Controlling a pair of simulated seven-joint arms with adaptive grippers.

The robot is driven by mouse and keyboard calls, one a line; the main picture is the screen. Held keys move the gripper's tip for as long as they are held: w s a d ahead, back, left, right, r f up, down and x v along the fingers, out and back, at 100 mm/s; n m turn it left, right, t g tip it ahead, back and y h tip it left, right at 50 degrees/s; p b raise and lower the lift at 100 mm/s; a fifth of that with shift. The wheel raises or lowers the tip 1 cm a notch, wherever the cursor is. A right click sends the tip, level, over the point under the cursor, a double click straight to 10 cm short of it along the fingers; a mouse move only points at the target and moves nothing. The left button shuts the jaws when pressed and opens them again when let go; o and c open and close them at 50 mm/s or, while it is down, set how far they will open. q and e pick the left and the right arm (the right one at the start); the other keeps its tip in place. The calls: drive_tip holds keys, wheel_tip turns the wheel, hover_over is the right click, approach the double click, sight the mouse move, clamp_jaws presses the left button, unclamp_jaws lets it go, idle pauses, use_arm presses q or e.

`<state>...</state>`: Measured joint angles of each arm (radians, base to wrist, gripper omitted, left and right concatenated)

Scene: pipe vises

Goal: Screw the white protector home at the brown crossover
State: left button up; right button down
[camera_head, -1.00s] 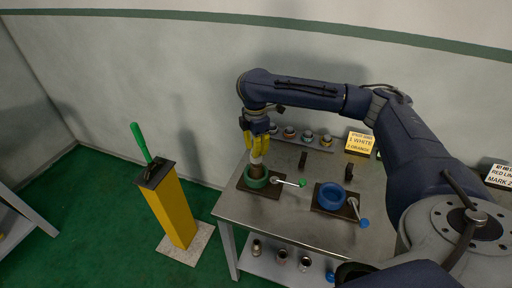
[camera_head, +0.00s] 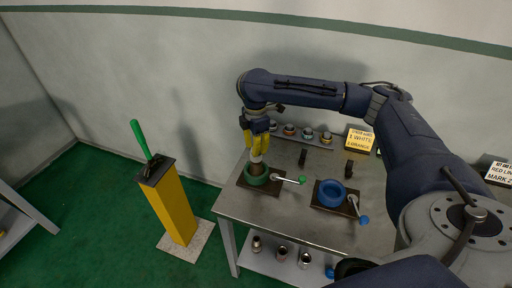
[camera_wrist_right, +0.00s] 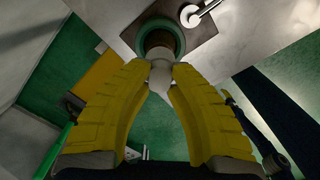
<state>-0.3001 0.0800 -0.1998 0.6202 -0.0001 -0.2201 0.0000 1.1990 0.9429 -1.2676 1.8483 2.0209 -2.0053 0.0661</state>
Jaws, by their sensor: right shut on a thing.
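The brown crossover (camera_head: 256,168) stands upright in the green round vise (camera_head: 246,182) at the left end of the bench. The white protector (camera_head: 257,157) sits at the top of the crossover, in line with it. My right gripper (camera_head: 258,152) points down from above, its yellow fingers shut on the protector. In the right wrist view the fingertips (camera_wrist_right: 160,68) close on both sides of the white protector (camera_wrist_right: 159,82), with the brown crossover (camera_wrist_right: 158,40) beyond it. The fingers hide part of the protector, and the thread between the two parts cannot be made out. My left gripper is not in view.
A blue vise (camera_head: 331,193) stands to the right on the bench (camera_head: 285,228). Several small parts stand on a rack (camera_head: 300,139) behind, beside a yellow sign (camera_head: 359,140). A yellow post (camera_head: 174,210) with a green lever stands left of the bench.

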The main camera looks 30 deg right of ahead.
drive_tip(key=shift+f, duration=0.5)
idle(0.4)
drive_tip(key=c, duration=1.2)
unclamp_jaws()
